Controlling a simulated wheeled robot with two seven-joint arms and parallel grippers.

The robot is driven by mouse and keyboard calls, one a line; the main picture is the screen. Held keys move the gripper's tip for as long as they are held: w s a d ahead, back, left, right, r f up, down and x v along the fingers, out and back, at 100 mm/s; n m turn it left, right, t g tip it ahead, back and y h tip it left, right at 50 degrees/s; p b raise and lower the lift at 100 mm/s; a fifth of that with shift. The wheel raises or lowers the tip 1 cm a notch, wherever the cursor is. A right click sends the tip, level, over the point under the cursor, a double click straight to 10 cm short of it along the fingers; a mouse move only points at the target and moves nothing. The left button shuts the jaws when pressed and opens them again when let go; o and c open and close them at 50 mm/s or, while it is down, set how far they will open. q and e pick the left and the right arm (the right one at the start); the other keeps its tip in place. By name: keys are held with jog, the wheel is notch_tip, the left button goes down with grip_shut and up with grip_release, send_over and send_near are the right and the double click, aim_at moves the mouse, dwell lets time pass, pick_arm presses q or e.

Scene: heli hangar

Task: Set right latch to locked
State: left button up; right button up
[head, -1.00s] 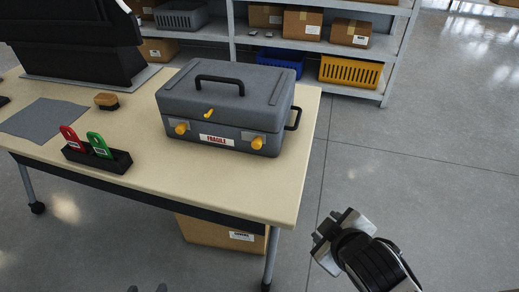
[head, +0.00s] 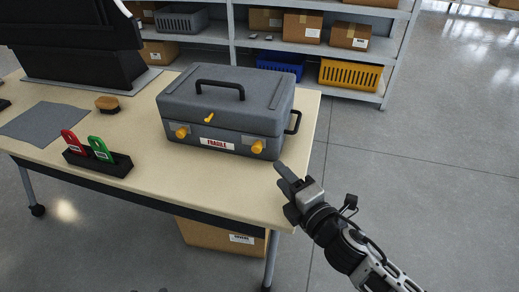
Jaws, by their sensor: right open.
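A grey case (head: 225,100) stands closed on the table, with a black handle on its lid. Its right latch (head: 257,147) is a yellow knob on a light plate at the front right. The matching left latch (head: 182,132) is at the front left, and a small yellow lever (head: 209,118) sits between them, higher up. My right gripper (head: 284,190) is open and empty by the table's front right corner. It is to the right of and nearer than the right latch, apart from it. My left gripper is not clearly seen.
The table (head: 200,185) is bare in front of the case. A black holder (head: 100,165) with a red tag (head: 73,142) and a green tag (head: 100,149) stands at left. A brush (head: 107,103) and grey cloth (head: 43,120) lie behind. A black side handle (head: 295,122) juts from the case.

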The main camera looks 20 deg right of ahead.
aim_at(259, 150)
jog(key=x, duration=1.1)
jog(key=shift+w, duration=0.1)
